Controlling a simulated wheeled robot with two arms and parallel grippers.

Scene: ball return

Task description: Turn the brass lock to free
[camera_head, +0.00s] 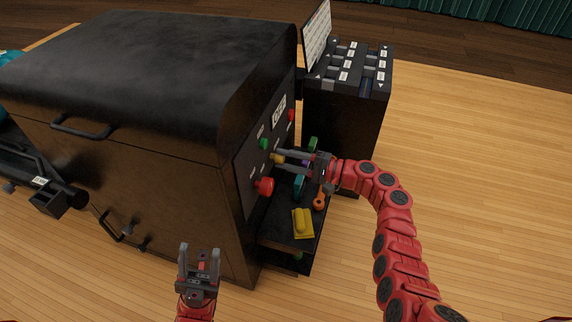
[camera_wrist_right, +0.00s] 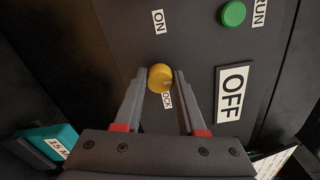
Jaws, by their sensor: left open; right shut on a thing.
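The brass lock (camera_wrist_right: 160,77) is a round yellow knob on the dark panel, beside a label partly hidden behind it. In the head view the lock (camera_head: 277,158) sits between the green button and the red knob. My right gripper (camera_head: 281,156) reaches it from the right. In the right wrist view my right gripper (camera_wrist_right: 161,80) has one finger on each side of the knob, shut on it. My left gripper (camera_head: 199,252) is open and empty, low in front of the black machine (camera_head: 150,190).
A green button (camera_wrist_right: 232,14) and a white OFF sign (camera_wrist_right: 233,92) are on the panel. A red knob (camera_head: 265,186) is close to the right gripper. Below is a shelf with a yellow item (camera_head: 303,223) and several small things. A dark cabinet (camera_head: 345,115) stands behind.

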